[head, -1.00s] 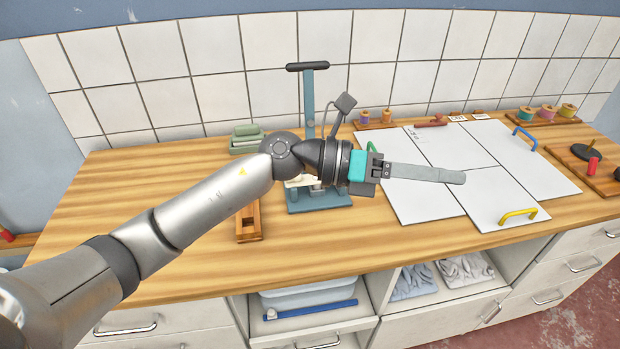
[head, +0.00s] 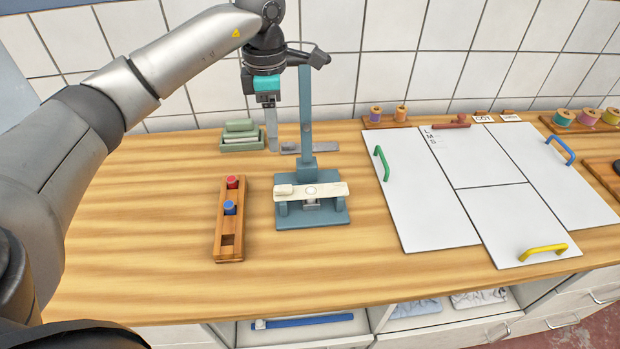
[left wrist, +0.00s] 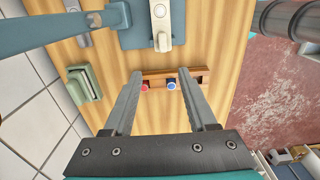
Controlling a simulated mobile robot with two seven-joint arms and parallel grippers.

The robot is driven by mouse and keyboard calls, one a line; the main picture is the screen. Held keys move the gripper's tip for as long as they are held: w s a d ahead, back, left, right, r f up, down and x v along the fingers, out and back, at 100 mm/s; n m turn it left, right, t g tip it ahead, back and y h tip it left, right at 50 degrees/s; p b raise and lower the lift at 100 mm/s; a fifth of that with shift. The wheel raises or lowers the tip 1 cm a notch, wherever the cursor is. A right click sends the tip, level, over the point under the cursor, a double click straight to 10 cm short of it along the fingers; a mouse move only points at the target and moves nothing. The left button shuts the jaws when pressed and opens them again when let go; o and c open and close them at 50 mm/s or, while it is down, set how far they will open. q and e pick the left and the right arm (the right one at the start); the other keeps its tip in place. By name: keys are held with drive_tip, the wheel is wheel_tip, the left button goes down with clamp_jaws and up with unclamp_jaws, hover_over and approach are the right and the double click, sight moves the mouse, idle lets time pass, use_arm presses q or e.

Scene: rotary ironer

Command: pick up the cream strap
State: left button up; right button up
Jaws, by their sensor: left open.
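The cream strap (head: 328,191) lies flat across the low supports of a blue-grey stand (head: 330,219) on the bench. The strap also shows in the left wrist view (left wrist: 161,20), at the top edge and partly cut off. My left gripper (head: 272,145) hangs fingers down in the head view, above the bench and apart from the strap, to its upper left. In the left wrist view the left gripper (left wrist: 160,76) has its fingers spread with nothing held. My right gripper does not show.
The stand's tall post (head: 305,110) rises close to my left gripper. A wooden holder (head: 220,248) with red and blue pieces lies left of the stand. A green tray (head: 235,145) and a grey plate (head: 291,148) lie behind. White panels (head: 428,215) cover the right; bench left is clear.

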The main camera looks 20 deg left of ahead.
use_arm(q)
approach(282, 187)
drive_tip(key=shift+s+a, duration=0.15)
drive_tip(key=shift+a, duration=0.25)
wheel_tip(282, 187, down, 3)
drive_tip(key=shift+r, duration=0.1)
drive_tip(key=shift+f, duration=0.55)
drive_tip(key=shift+d+f, duration=0.1)
drive_tip(key=shift+f, duration=0.2)
drive_tip(key=f, duration=0.3)
drive_tip(key=shift+d+f+p, duration=0.3)
drive_tip(key=shift+p, duration=0.05)
drive_tip(key=shift+w+f, duration=0.2)
drive_tip(key=shift+f, duration=0.3)
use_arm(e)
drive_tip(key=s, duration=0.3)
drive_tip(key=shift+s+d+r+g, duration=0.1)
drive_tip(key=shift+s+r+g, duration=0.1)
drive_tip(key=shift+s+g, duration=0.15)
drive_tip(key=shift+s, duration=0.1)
use_arm(q)
clamp_jaws()
